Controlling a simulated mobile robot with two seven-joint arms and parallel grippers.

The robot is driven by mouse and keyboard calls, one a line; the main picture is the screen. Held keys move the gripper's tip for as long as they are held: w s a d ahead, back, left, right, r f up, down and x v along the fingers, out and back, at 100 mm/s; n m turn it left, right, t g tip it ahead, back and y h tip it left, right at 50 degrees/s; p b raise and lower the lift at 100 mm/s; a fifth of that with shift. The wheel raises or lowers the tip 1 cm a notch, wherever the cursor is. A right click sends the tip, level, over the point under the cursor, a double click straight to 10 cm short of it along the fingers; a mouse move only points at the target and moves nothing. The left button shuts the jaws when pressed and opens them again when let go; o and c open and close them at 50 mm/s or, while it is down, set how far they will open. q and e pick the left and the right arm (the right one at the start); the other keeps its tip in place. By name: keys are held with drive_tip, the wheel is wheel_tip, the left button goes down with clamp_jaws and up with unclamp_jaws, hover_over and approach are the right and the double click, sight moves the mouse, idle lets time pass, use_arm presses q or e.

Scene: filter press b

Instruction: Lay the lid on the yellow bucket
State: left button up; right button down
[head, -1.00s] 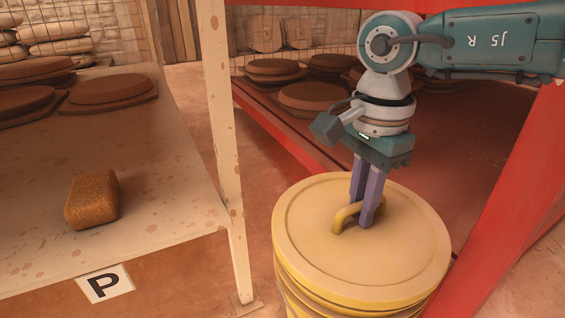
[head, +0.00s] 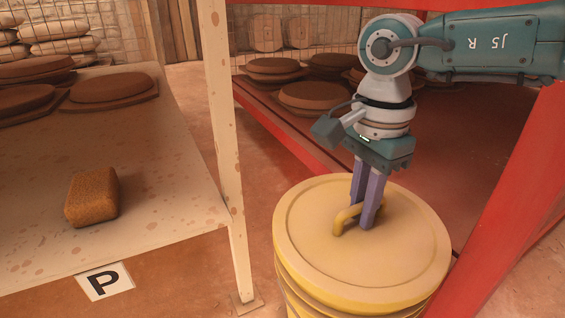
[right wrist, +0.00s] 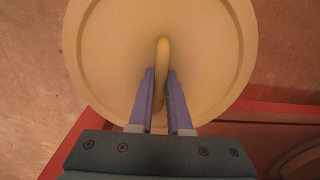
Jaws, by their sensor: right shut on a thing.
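The yellow lid (head: 310,240) is round with a raised rim and a curved yellow handle (head: 343,219). It sits over the top of the yellow bucket (head: 292,296), looking level and centred; whether it is fully seated all round I cannot tell. My right gripper (head: 367,222) points down from above and is shut on the lid's handle. In the right wrist view the two purple fingers (right wrist: 160,92) stand on either side of the handle (right wrist: 162,55), with the lid (right wrist: 110,50) filling the view behind. My left gripper is not in view.
A cream table (head: 150,235) with a brown sponge-like block (head: 92,198) and dark round discs (head: 108,88) is at the left. A red rack (head: 495,210) with more discs (head: 318,96) stands behind and right of the bucket. A cream post (head: 222,120) rises left of the bucket.

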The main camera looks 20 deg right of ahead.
idle(0.3)
drive_tip(key=shift+c, duration=1.5)
unclamp_jaws()
drive_tip(key=shift+r, duration=0.1)
wheel_tip(320, 180, up, 2)
drive_tip(key=shift+r+p, duration=0.1)
drive_tip(key=shift+p, duration=1)
drive_tip(key=shift+r+p, duration=2.55)
drive_tip(key=shift+r, duration=0.25)
